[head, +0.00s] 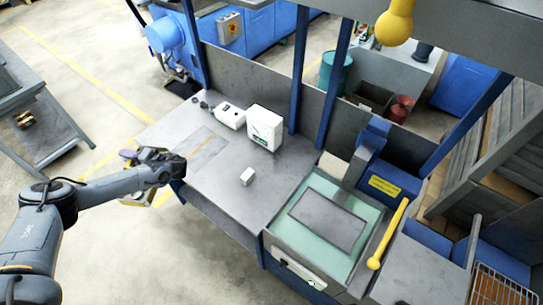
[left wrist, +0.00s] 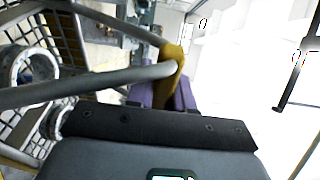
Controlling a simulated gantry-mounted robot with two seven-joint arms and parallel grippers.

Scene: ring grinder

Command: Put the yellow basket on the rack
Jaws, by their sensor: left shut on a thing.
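My left gripper (head: 128,155) reaches in from the left and is beside the left edge of the grey workbench. In the left wrist view its purple fingers (left wrist: 160,95) are shut on a yellow bar of the yellow basket (left wrist: 172,62). That view also shows dark wire mesh and pale metal rings at the left. In the head view only small yellow parts of the basket (head: 162,197) show below my forearm; the rest is hidden. A grey metal rack-like stand (head: 50,135) is at the far left; I cannot tell if it is the rack. My right gripper is not in view.
The workbench (head: 215,195) holds a white box (head: 264,128), a white device (head: 228,115) and a small white block (head: 247,176). A grinding machine (head: 325,220) with a yellow handle (head: 390,232) stands at the right. Open floor lies between the stand and the bench.

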